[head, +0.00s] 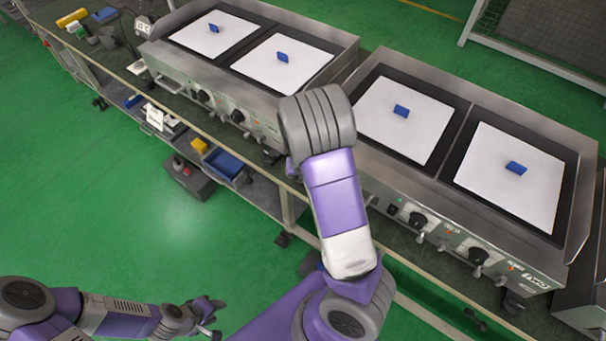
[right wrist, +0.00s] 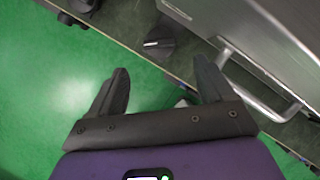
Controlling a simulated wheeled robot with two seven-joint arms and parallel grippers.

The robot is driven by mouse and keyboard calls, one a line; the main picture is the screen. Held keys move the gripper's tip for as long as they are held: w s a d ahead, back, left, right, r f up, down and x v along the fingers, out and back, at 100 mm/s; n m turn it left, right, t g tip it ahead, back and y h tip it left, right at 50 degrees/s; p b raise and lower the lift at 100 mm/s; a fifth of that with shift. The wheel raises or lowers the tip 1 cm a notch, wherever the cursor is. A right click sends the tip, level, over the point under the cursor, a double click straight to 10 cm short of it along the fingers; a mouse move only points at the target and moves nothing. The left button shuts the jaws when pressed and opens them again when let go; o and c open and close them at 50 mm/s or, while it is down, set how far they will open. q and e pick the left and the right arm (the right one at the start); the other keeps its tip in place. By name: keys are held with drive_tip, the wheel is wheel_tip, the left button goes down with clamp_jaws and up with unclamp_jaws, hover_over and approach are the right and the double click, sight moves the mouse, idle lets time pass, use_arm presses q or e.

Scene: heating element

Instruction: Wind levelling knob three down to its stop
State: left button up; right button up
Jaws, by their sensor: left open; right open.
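A black knob (right wrist: 158,43) with a white mark shows in the right wrist view, low at the steel griddle's edge. It lies just beyond the fingertips of my right gripper (right wrist: 161,68), roughly between them and not touched. That gripper is open and empty; in the head view my own arm hides it. I cannot tell which number this knob has. My left gripper (head: 212,318) is open and empty at the bottom left, over the floor, far from the griddles.
Two steel griddles, left (head: 222,75) and right (head: 545,258), stand on a long bench, with white sheets and blue blocks on top. A metal bar handle (right wrist: 272,95) is close right of my right gripper. A blue bin (head: 223,163) sits lower. Green floor is open at left.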

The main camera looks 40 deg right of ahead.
drive_tip(key=shift+m, duration=0.3)
drive_tip(key=b+x, duration=0.3)
drive_tip(key=x, duration=0.4)
drive_tip(key=shift+w+d+f, duration=0.1)
drive_tip(key=shift+w+d, duration=0.1)
drive_tip(key=shift+w, duration=0.05)
drive_tip(key=c, duration=1)
drive_tip(key=shift+c, duration=0.2)
drive_tip(key=shift+b, duration=0.35)
